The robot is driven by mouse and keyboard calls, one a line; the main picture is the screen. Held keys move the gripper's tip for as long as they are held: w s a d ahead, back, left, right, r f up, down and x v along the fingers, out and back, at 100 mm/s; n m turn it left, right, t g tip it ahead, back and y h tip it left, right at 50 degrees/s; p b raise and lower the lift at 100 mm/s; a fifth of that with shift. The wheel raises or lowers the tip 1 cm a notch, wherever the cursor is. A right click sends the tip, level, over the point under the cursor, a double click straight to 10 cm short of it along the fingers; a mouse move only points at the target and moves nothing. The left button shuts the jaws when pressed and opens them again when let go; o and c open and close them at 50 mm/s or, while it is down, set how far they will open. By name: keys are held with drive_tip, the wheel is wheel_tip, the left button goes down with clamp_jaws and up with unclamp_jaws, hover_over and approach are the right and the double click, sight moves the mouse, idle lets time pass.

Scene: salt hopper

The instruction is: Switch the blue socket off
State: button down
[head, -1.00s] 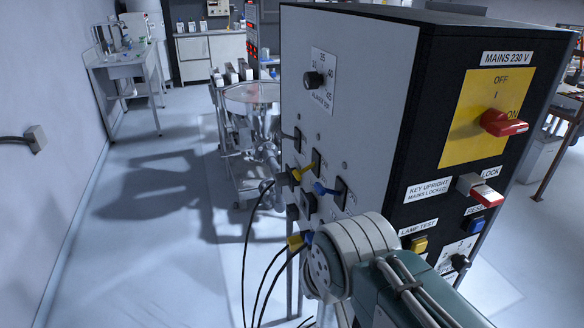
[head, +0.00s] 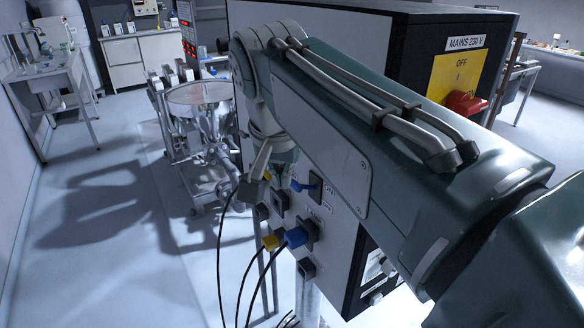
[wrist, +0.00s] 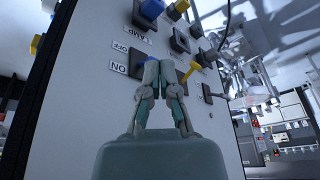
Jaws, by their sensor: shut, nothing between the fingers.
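The blue switch lever (head: 300,186) sits on a dark plate on the cabinet's grey side panel, above the blue plug (head: 297,237) and its socket. In the wrist view the lever (wrist: 151,51) shows just past my fingertips, partly hidden by them, near the OFF label (wrist: 120,48) and ON label (wrist: 118,67). The blue plug (wrist: 152,8) is at the top. My gripper (wrist: 160,63) is shut and empty; in the head view it (head: 260,165) is left of the lever. I cannot tell whether it touches the lever or which way the lever is set.
A yellow lever (wrist: 189,71) is close beside my fingers. A yellow plug (head: 270,242) sits beside the blue one, with black cables hanging below. The red mains handle (head: 465,102) is on the cabinet's black front. A metal hopper cart (head: 198,100) stands behind; floor at left is free.

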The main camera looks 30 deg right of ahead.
drive_tip(key=w+d+r+m+g+h, duration=0.1)
drive_tip(key=w+d+r+m, duration=0.3)
drive_tip(key=r+m, duration=0.5)
drive_tip(key=shift+w+d+r+g, duration=0.15)
drive_tip(key=shift+w+d+g, duration=0.15)
drive_tip(key=shift+w+g, duration=0.45)
drive_tip(key=shift+s+g, duration=0.15)
drive_tip(key=shift+g, duration=0.1)
hover_over(296, 182)
drive_tip(key=d, duration=0.2)
drive_tip(key=f, duration=0.9)
drive_tip(key=shift+a, duration=0.2)
drive_tip(key=f, duration=0.1)
drive_tip(key=a+f, duration=0.1)
drive_tip(key=f, duration=0.1)
drive_tip(key=shift+a+f, duration=0.35)
drive_tip(key=shift+f, duration=0.25)
